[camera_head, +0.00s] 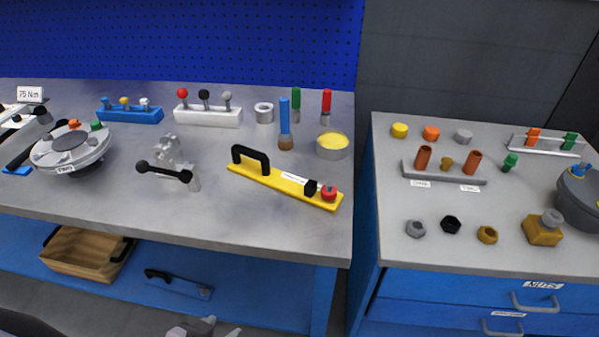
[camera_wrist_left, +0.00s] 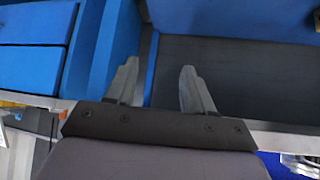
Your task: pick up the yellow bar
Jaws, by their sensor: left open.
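The yellow bar (camera_head: 270,178) lies flat and slanted on the left workbench, near its right end. It has a black arched handle (camera_head: 250,158) at its left end, a white label, and a black block and a red knob (camera_head: 329,193) at its right end. My left gripper (camera_head: 207,328) shows at the bottom edge of the head view, well short of the bar and apart from it. In the left wrist view my left gripper (camera_wrist_left: 160,88) is open, with nothing between its fingers. The bar cannot be made out there. My right gripper is not in view.
A black-handled lever fixture (camera_head: 170,170) stands left of the bar. A blue-handled tool (camera_head: 285,120) and a round tin with a yellow top (camera_head: 332,147) stand behind it. The bench's front strip is clear. A wooden crate (camera_head: 85,254) sits on the lower shelf.

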